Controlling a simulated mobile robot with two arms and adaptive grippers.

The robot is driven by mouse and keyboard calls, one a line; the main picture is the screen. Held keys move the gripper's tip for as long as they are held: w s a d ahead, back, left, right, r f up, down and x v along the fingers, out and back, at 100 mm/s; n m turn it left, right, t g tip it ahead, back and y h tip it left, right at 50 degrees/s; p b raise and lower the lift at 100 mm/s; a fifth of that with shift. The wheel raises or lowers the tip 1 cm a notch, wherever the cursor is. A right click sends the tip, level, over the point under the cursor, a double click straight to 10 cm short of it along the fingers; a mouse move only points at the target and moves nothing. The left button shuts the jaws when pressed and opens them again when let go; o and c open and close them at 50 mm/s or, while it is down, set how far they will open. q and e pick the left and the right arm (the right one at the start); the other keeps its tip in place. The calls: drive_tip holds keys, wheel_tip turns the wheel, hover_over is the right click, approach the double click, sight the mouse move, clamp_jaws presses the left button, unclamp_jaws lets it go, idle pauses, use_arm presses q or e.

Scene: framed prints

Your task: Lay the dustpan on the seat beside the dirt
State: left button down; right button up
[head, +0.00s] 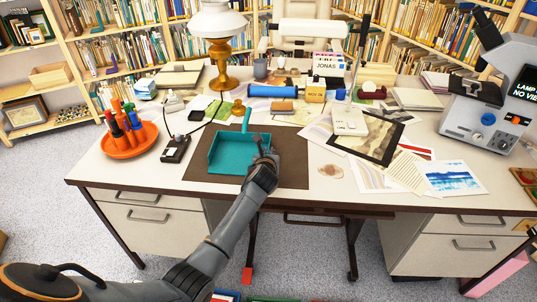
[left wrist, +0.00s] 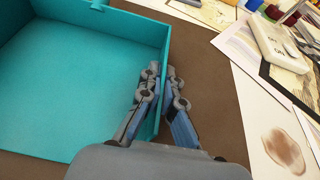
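The teal dustpan (head: 228,153) lies on a dark brown mat (head: 290,155) on the desk, with its short handle pointing to the back. My left gripper (head: 267,150) is at its right side. In the left wrist view the fingers (left wrist: 164,88) straddle the dustpan's right wall, one inside and one outside, closed against it. The dustpan (left wrist: 80,75) fills the left of that view. A brownish smudge (head: 330,171) lies on pale paper right of the mat; it also shows in the left wrist view (left wrist: 283,150). My right gripper is not in view.
An orange holder with pens (head: 130,142) and a black device (head: 175,148) stand left of the mat. A brass lamp (head: 222,70) stands behind. Prints, papers and a white box (head: 349,120) lie to the right, with a microscope (head: 490,105) beyond. A white chair (head: 312,32) is behind the desk.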

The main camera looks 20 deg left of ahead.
use_arm(q)
drive_tip(key=shift+f, duration=0.1)
drive_tip(key=c, duration=1.5)
unclamp_jaws()
